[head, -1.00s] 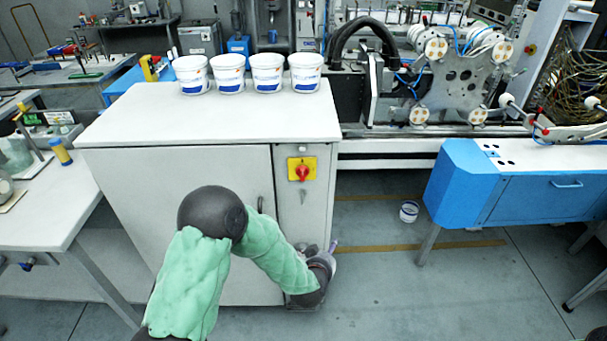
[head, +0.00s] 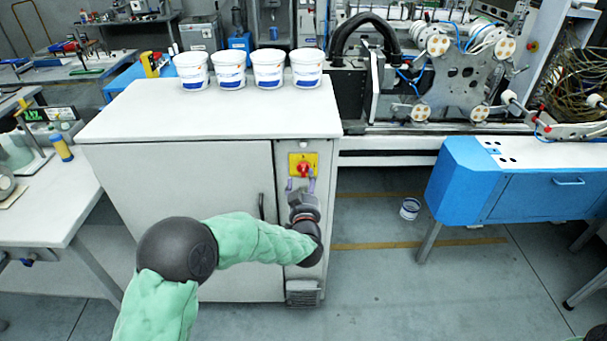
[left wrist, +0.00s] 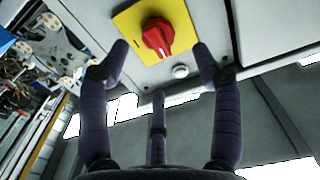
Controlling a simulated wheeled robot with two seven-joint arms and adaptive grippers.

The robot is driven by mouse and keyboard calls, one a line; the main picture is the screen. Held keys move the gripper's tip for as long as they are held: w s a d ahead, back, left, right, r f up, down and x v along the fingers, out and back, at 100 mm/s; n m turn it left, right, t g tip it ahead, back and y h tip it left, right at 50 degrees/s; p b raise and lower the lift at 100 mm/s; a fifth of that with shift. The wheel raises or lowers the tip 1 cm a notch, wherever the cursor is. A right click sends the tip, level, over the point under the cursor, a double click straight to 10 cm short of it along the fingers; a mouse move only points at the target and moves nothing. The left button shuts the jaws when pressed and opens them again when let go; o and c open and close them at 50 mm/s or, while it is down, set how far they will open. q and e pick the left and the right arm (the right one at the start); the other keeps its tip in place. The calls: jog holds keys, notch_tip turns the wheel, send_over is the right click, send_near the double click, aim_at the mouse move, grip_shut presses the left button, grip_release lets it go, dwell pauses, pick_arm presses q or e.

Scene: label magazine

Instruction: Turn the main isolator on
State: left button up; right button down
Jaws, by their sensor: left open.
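The main isolator is a red rotary knob on a yellow plate (head: 312,160), on the upper right front of the grey cabinet (head: 180,200). In the left wrist view the red knob (left wrist: 157,38) is large, with the plate (left wrist: 185,17) tilted around it. My left gripper (head: 301,184) is open just below the knob in the head view. In the left wrist view its fingers (left wrist: 160,50) stand on either side of the knob, apart from it as far as I can tell. Nothing is held.
Several white tubs (head: 268,70) stand along the cabinet's back top edge. The cabinet has a dark door handle (head: 262,206) left of the isolator.

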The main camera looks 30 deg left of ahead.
aim_at(303, 172)
pick_arm(q)
jog(key=b+x, duration=0.1)
jog(key=x, duration=0.5)
jog(key=c, duration=1.1)
